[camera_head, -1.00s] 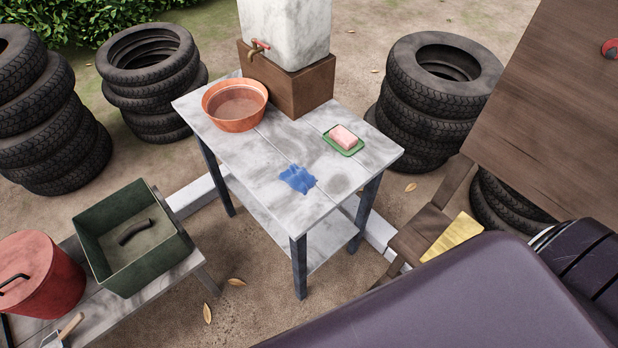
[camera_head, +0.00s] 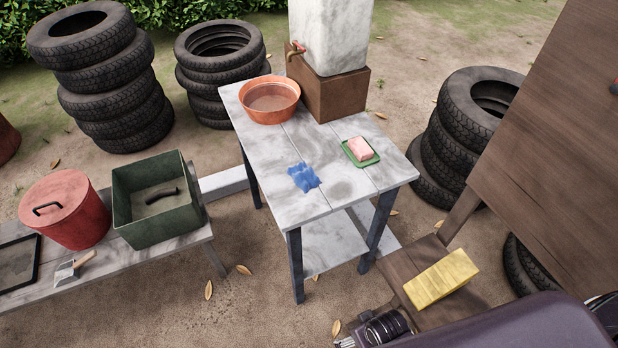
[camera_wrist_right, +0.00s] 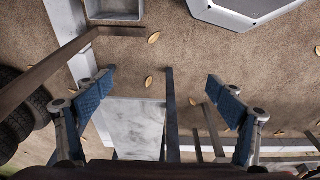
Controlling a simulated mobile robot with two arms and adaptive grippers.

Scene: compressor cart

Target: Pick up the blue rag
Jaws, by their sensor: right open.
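The blue rag (camera_head: 303,177) lies crumpled and flat on the grey-white table (camera_head: 315,200), near its front left edge in the head view. My right gripper (camera_wrist_right: 162,95) shows in the right wrist view with its two blue-padded fingers wide apart and nothing between them. A pale grey surface (camera_wrist_right: 135,130) lies below and between the fingers there. The rag cannot be made out in the wrist view. My left gripper is in neither view.
A yellow block (camera_head: 440,278) lies on a wooden seat at right. Tyre stacks (camera_head: 110,90) stand behind. A low bench at left holds a green bin (camera_head: 155,225).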

